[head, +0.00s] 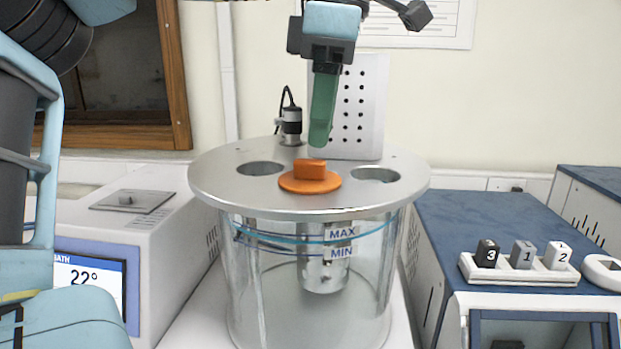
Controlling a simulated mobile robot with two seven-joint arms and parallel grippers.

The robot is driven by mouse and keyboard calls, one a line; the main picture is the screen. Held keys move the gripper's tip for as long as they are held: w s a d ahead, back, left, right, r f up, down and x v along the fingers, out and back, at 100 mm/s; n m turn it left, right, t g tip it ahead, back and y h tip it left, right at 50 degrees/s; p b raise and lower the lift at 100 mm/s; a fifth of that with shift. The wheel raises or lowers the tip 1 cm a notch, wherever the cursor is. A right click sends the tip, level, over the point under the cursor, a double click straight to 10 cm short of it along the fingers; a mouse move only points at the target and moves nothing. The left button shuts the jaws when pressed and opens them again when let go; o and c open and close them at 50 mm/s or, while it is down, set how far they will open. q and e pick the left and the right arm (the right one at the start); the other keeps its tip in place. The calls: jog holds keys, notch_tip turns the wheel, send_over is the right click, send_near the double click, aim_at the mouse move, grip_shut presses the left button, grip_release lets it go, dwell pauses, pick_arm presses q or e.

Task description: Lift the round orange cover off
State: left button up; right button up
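The round orange cover (311,182), a flat disc with a raised block-shaped handle, lies on the round metal lid (228,190) of a glass vessel. It sits between two open holes in the lid. My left gripper (322,132) points down above and slightly behind the orange handle, apart from it. Its green fingers overlap in this view, so the gap between them is hidden. Nothing shows held in them. My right gripper is not in view.
A black-and-silver fitting (291,128) and a perforated upright plate (372,105) stand at the lid's back. A white bath unit (150,235) is left. A blue-topped unit (480,220) with a rack of numbered blocks (527,265) is right.

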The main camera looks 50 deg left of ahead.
aim_at(310, 160)
pick_arm(q)
jog(key=f, duration=0.2)
jog(key=a+f, duration=0.1)
jog(key=shift+s+f, duration=0.1)
jog(key=shift+s, duration=0.3)
jog(key=shift+f, duration=0.5)
jog(key=shift+c, duration=0.4)
grip_shut()
